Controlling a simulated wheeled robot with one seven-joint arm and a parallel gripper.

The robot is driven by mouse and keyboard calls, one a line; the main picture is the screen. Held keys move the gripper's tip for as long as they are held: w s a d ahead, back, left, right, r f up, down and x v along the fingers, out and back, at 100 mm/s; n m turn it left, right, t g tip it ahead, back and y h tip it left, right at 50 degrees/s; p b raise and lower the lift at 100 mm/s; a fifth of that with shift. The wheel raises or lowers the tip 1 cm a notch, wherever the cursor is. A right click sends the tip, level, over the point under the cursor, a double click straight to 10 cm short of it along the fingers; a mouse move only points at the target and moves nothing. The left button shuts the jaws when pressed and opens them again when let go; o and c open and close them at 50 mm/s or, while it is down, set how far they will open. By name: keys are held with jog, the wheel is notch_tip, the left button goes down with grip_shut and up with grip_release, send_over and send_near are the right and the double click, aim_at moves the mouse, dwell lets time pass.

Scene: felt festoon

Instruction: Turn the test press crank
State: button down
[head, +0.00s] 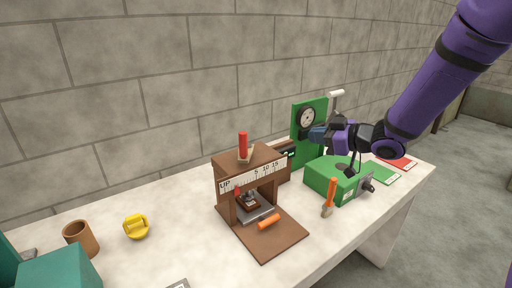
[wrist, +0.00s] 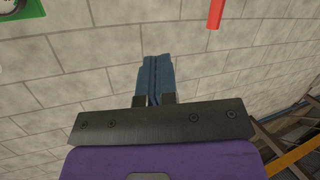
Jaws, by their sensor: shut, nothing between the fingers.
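A brown press-like frame (head: 229,204) stands mid-table, with a scale strip (head: 250,178) and an upright red handle (head: 243,146) on top. An orange grip (head: 269,222) lies low at its front. Behind it, a green panel (head: 297,151) carries a round dial (head: 306,118); a white-handled lever (head: 337,93) shows beside it. I cannot tell which of these is the test press crank. My gripper (head: 314,136) is shut and empty, in front of the green panel near the dial. Its blue fingers (wrist: 153,80) meet in the wrist view.
A green box (head: 322,183) with an orange lever (head: 331,193) and a side knob (head: 368,184) stands below my arm. Green and red sheets (head: 400,161) lie at the right. A brown cup (head: 82,238) and yellow object (head: 137,227) are at the left. The front-right tabletop is clear.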

notch_tip(320, 180, down, 4)
jog(key=s+a+n+g+y, duration=0.2)
jog(key=a+g+y, duration=0.1)
jog(key=y, duration=0.1)
jog(key=g+y, duration=0.1)
send_near(245, 142)
jog(key=f+x, duration=0.1)
jog(key=x, duration=0.6)
jog(key=shift+w+f, duration=0.25)
jog(key=shift+w, duration=0.1)
jog(key=shift+a, duration=0.15)
